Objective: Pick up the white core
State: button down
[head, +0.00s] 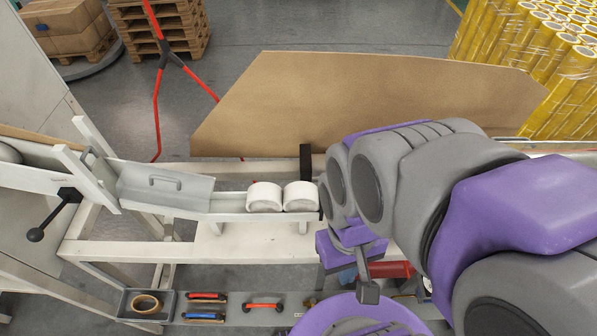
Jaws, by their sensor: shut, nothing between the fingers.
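Two white cores (264,197) lie side by side on the white chute (232,213) in the middle of the picture. The right white core (301,196) is the one nearer my arm, against a dark upright stop at the chute's end. My gripper (368,292) hangs below my grey and purple arm, to the right of and below the cores in the picture. It is shut and empty, apart from both cores. My arm covers what lies right of the chute's end.
A brown board (370,100) stands behind the chute. A grey cover with a handle (165,188) lies left of the cores. A front shelf holds a tape roll (145,303) and tools with red (263,306) and blue handles. Yellow rolls (530,50) stand at back right.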

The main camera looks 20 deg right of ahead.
aim_at(298, 197)
jog(key=z, duration=2.2)
jog(key=k+j+u, duration=0.3)
jog(key=k, duration=0.15)
jog(key=k+j+u, duration=0.25)
jog(key=k+j, duration=0.1)
jog(key=k, duration=0.05)
